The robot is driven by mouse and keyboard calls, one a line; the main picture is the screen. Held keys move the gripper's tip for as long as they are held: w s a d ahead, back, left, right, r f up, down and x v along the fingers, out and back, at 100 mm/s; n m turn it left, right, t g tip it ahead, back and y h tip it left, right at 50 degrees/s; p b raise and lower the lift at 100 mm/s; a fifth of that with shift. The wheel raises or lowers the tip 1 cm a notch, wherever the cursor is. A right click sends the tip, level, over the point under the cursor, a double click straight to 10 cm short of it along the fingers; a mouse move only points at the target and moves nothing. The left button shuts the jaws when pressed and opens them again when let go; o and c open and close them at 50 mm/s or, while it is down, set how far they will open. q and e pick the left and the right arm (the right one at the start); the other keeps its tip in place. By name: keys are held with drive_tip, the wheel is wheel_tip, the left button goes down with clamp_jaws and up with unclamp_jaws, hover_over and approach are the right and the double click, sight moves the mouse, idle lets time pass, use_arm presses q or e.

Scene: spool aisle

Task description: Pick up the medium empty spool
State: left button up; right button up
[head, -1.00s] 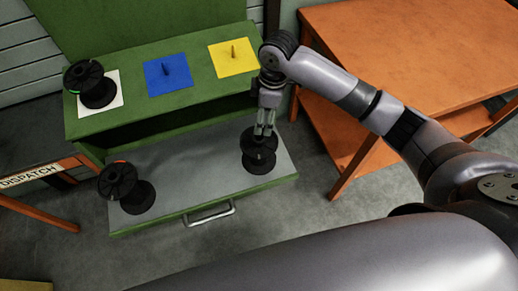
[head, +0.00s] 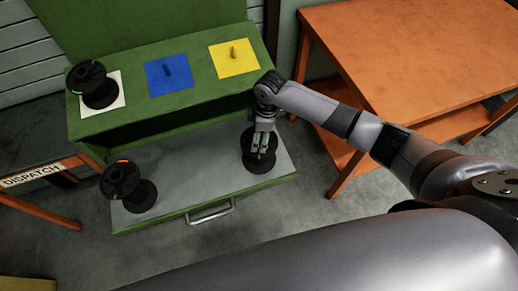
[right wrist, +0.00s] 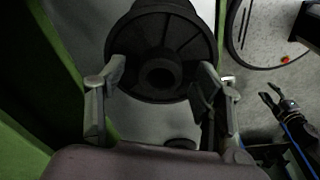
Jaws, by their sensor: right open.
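A black spool (head: 262,167) stands upright at the right end of the grey drawer. My right gripper (head: 259,150) points down at it, open. In the right wrist view, the spool's upper flange and round hub (right wrist: 160,98) show between the spread fingers (right wrist: 160,74), with no clear grip on it. A second black spool (head: 143,196) with an orange mark is at the drawer's left. A third black spool (head: 100,94) with a green mark is on the white square. Which is medium is not certain from size. A small dark gripper-like hand (right wrist: 278,106), likely my left, shows at the right.
The green cabinet (head: 128,120) has a blue square (head: 160,85) and a yellow square (head: 238,68), each with a bare peg. An orange table (head: 430,60) stands right of my arm. The drawer's middle (head: 195,165) is clear. A DISPATCH stand (head: 35,176) is at left.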

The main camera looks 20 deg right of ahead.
drive_tip(key=shift+c, duration=0.3)
clamp_jaws()
idle(0.4)
